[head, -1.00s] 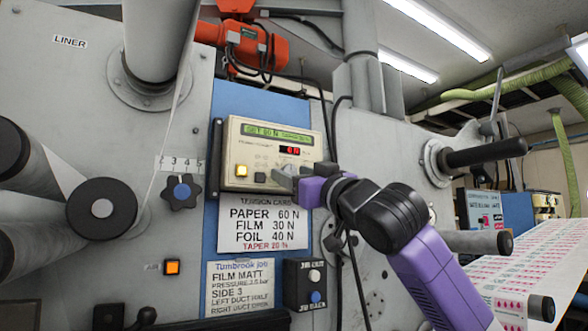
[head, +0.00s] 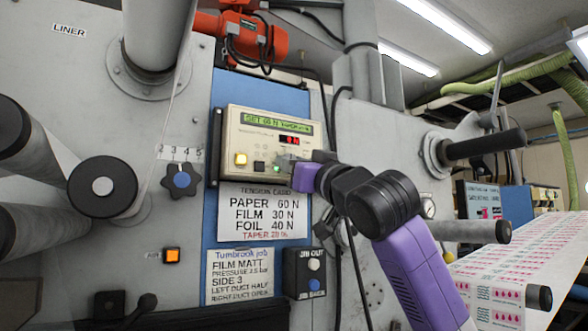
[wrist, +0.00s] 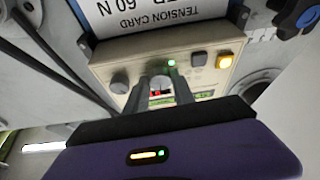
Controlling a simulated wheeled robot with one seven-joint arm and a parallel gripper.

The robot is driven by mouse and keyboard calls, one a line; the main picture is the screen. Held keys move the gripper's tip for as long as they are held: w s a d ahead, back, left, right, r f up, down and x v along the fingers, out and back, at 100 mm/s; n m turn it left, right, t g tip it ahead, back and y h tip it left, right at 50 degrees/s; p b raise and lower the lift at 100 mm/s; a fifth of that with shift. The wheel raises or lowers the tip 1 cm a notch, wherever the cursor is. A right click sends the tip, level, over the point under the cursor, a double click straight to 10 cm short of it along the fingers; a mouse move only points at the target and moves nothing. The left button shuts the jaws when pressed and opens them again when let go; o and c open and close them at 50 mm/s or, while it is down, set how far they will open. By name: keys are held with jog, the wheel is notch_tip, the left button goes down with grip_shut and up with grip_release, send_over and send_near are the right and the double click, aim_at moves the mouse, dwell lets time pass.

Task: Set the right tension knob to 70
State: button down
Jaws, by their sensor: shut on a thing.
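The cream tension controller (head: 240,133) is mounted on the blue panel. Its green display (head: 276,124) seems to read SET 60 N; the rest is blurred. A red readout (head: 290,139) below is too small to read surely. My gripper (head: 288,166) is at the controller's lower right. In the wrist view, upside down against the head view, its fingers (wrist: 161,90) are shut on a pale round knob (wrist: 160,82). A dark grey knob (wrist: 119,83) stands free to the left of the fingers there. In the head view my gripper hides both knobs.
A lit yellow button (head: 240,159) and a green light (head: 277,168) are on the controller. The tension card (head: 262,213) hangs below, reading PAPER 60 N, FILM 30 N, FOIL 40 N. A jog box (head: 303,274) is lower right.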

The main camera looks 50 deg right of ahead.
jog(key=shift+a+m+g+h+b, duration=0.1)
jog(key=shift+m+g+h+b, duration=0.15)
jog(key=shift+m+h, duration=0.7)
jog(key=shift+a+m+g+h+b, duration=0.15)
jog(key=shift+m+h+b, duration=0.15)
jog(key=shift+m, duration=1.25)
jog(key=shift+d, duration=0.15)
jog(key=c, duration=1.1)
grip_release()
jog(key=shift+o, duration=0.2)
jog(key=b+v, duration=0.3)
jog(key=v, duration=0.5)
